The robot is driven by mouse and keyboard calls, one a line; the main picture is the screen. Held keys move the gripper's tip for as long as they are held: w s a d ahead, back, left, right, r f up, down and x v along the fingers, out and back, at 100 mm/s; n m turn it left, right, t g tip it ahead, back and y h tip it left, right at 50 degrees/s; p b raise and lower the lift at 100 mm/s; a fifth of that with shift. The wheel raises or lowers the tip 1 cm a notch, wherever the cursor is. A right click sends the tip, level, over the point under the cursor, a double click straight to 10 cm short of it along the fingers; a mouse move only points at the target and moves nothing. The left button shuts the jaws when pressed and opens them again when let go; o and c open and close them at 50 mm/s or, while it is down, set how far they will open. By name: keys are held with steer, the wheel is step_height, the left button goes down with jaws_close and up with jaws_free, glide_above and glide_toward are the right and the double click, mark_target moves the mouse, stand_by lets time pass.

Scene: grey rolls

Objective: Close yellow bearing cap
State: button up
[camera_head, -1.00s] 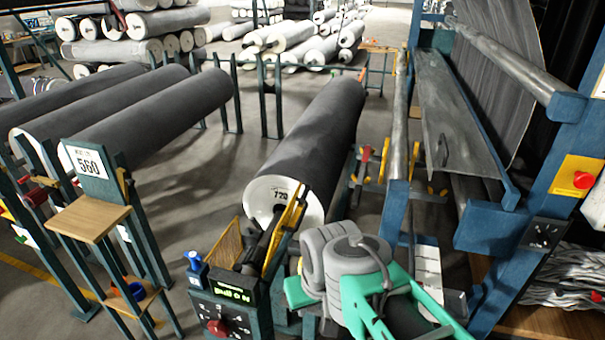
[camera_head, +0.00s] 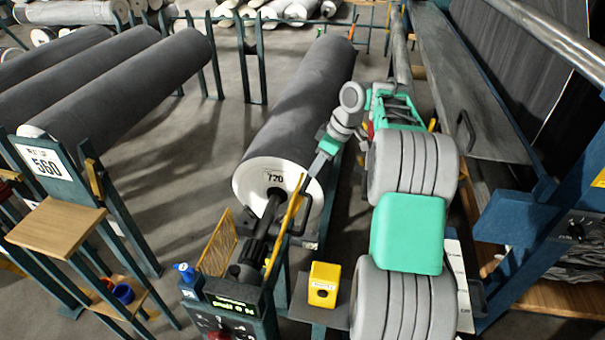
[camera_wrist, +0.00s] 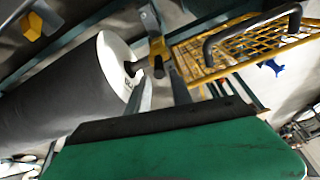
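A yellow frame with a black handle, which I take for the bearing cap (camera_head: 285,228), stands raised and steeply tilted beside the shaft of the roll marked 720 in the head view. In the wrist view, a yellow mesh panel with a dark handle (camera_wrist: 238,50) shows at upper right. It looks like the same part. My gripper (camera_head: 314,176) is in front of the roll's white end, close to the frame's upper end. Contact cannot be told. In the wrist view, its two grey fingers (camera_wrist: 160,82) stand apart with nothing visibly held.
The grey roll (camera_head: 299,110) lies behind the bearing stand. A yellow box (camera_head: 323,284) sits at the stand's right, near my arm. A control panel (camera_head: 232,305) is in front. A blue machine frame (camera_head: 530,215) borders the right. Floor is clear left of the roll.

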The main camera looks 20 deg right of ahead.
mark_target(307, 181)
steer(key=x, duration=0.8)
steer(key=shift+w, duration=0.15)
jaws_close()
stand_by(1.1)
